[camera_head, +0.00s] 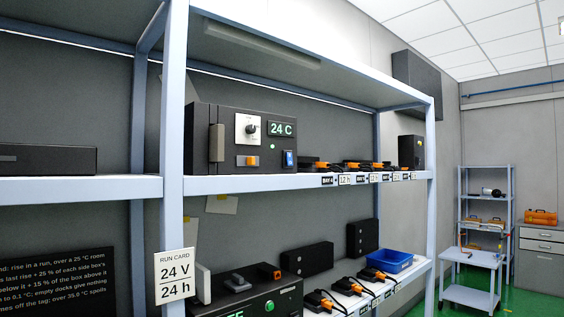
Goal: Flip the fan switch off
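A dark control box (228,112) stands on the upper shelf of the rack. Low on the front are an orange switch on a light plate (248,161) and a blue rocker switch (289,159). The labels are too small to read, so I cannot tell which is the fan switch or how it is set. My gripper is not in view.
A rack post (173,120) rises just left of the box. Orange-and-black tools (315,165) stand right of it on the shelf (250,183). A run card (174,277) hangs below. A blue bin (389,261) sits on the lower shelf. Green floor shows at right.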

